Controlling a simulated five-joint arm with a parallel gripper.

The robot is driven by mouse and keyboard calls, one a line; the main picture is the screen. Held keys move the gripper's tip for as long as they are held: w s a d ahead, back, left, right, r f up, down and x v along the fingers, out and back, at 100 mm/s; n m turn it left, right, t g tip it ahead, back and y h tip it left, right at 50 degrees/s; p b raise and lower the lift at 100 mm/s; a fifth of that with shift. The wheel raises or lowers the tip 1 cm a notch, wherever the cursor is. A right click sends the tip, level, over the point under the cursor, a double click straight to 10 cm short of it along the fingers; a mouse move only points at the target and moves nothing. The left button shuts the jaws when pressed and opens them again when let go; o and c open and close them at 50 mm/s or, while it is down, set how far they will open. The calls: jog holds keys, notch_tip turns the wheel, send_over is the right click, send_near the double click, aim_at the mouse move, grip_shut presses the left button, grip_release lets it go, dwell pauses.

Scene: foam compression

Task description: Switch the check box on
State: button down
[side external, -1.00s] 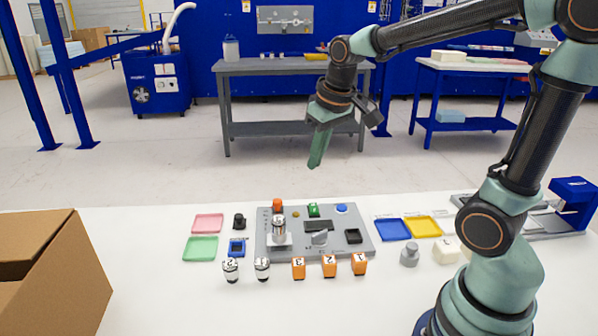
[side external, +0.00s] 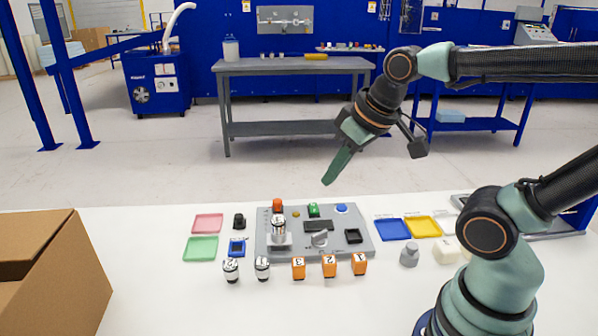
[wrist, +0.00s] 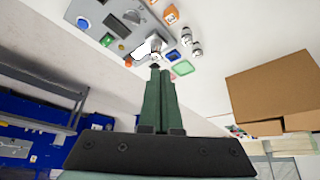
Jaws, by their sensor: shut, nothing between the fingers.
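The grey box with controls (side external: 350,222) lies on the white table. On it are a red-orange button (side external: 277,204), a green switch (side external: 313,210), a blue button (side external: 341,208), a dark display (side external: 318,225), a grey knob (side external: 320,239) and a black square recess (side external: 353,236). A labelled cylinder (side external: 279,224) stands on its left part. My gripper (side external: 327,182) is shut and empty, in the air above and behind the box. In the wrist view, my shut fingers (wrist: 158,72) point toward the table, and the box (wrist: 95,25) shows at the upper left.
Orange blocks (side external: 329,266) and two labelled cylinders (side external: 262,268) stand in front of the box. Pink (side external: 208,223) and green (side external: 201,248) trays lie left, blue (side external: 392,229) and yellow (side external: 423,227) trays right. A cardboard box (side external: 50,270) stands at the left.

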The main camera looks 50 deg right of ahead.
jog(key=n+g, duration=0.5)
jog(key=n, duration=0.4)
send_over(314, 205)
notch_tip(314, 205, down, 7)
jog(key=shift+f, duration=0.2)
jog(key=shift+s, duration=0.1)
jog(key=shift+g, duration=0.3)
notch_tip(314, 205, down, 13)
jog(key=shift+r, duration=0.15)
jog(key=shift+f, duration=0.7)
